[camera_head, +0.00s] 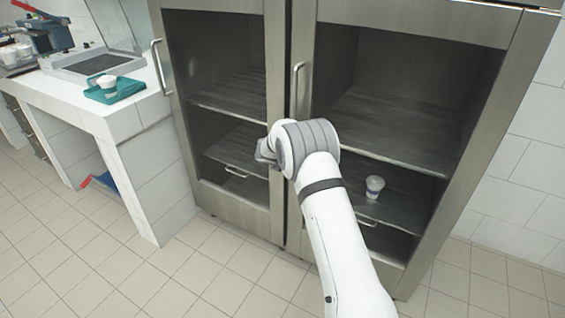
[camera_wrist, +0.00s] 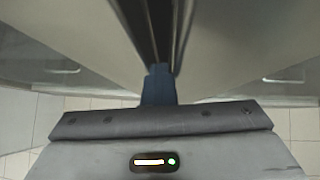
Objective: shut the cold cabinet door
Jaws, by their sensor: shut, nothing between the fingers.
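The cold cabinet (camera_head: 400,22) is a grey metal unit with two glazed doors. The left door (camera_head: 275,60) has a bar handle (camera_head: 157,66) on its left side. The right door (camera_head: 303,40) has a bar handle (camera_head: 297,90) on its left side. My gripper (camera_head: 264,153) is shut and empty at the left door's right edge, near the seam. In the wrist view the fingers (camera_wrist: 158,72) point at a narrow dark gap (camera_wrist: 160,35) between two frame edges. Touch cannot be told. Both doors look nearly flush; whether either is slightly ajar is unclear.
A small white cup (camera_head: 374,187) stands on a low shelf behind the right door. A white counter (camera_head: 140,98) at left holds a teal tray (camera_head: 128,88) with a cup (camera_head: 106,85). The tiled floor (camera_head: 90,255) in front is clear.

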